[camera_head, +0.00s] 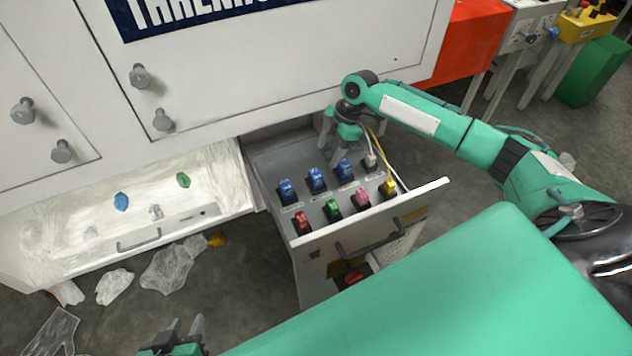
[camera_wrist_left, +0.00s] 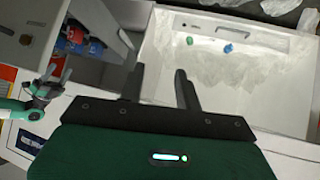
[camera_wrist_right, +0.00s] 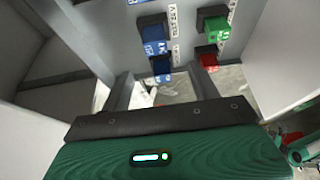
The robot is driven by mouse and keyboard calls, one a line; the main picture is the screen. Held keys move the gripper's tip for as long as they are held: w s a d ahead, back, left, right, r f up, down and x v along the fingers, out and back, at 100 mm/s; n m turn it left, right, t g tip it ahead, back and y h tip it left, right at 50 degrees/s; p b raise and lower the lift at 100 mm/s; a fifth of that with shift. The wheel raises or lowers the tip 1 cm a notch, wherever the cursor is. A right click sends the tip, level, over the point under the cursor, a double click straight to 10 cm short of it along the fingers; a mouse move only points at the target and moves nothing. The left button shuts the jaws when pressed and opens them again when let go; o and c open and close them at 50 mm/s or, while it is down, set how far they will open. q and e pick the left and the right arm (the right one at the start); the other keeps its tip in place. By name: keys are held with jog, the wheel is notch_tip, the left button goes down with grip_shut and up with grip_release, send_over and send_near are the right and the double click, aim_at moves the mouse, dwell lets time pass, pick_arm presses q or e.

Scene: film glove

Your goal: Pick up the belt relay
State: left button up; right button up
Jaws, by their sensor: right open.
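Several labelled relay-like blocks sit in slots on the grey panel of an open drawer (camera_head: 273,166): blue blocks (camera_head: 287,191), (camera_head: 317,180), (camera_head: 345,171), a grey-white one (camera_head: 370,161), a red one (camera_head: 301,222), a green one (camera_head: 332,210), a pinkish one (camera_head: 362,199) and a yellow one (camera_head: 388,188). I cannot tell which is the belt relay; the labels are too small. My right gripper (camera_head: 332,153) is open and empty above the panel's back row. The right wrist view shows a blue block (camera_wrist_right: 161,66) beyond its fingers. My left gripper (camera_head: 184,328) is open and empty, low at the front.
A second open drawer (camera_head: 130,250), plastic-lined, holds a small blue piece (camera_head: 121,202) and a green piece (camera_head: 183,180). Plastic scraps (camera_head: 172,268) lie on the floor. The white cabinet front with knobs (camera_head: 140,76) stands behind. The drawer's front wall has a handle (camera_head: 372,243).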

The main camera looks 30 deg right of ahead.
aim_at(316, 173)
jog(key=x, duration=0.5)
jog(key=shift+f+b, duration=0.3)
jog(key=shift+b, duration=0.1)
jog(key=x, duration=0.2)
jog(key=b+x, duration=0.1)
jog(key=x, duration=0.1)
jog(key=shift+w+d+f, duration=0.1)
jog(key=shift+w+d, duration=0.05)
jog(key=shift+w, duration=0.2)
jog(key=shift+a+f, duration=0.25)
jog(key=shift+f, duration=0.2)
pick_arm(q)
jog(key=d+t, duration=0.1)
jog(key=d+t+h, duration=0.1)
jog(key=w+d+t, duration=0.1)
jog(key=d, duration=0.1)
jog(key=shift+r+h, duration=0.25)
jog(key=shift+h, duration=0.05)
pick_arm(e)
jog(key=c, duration=1.1)
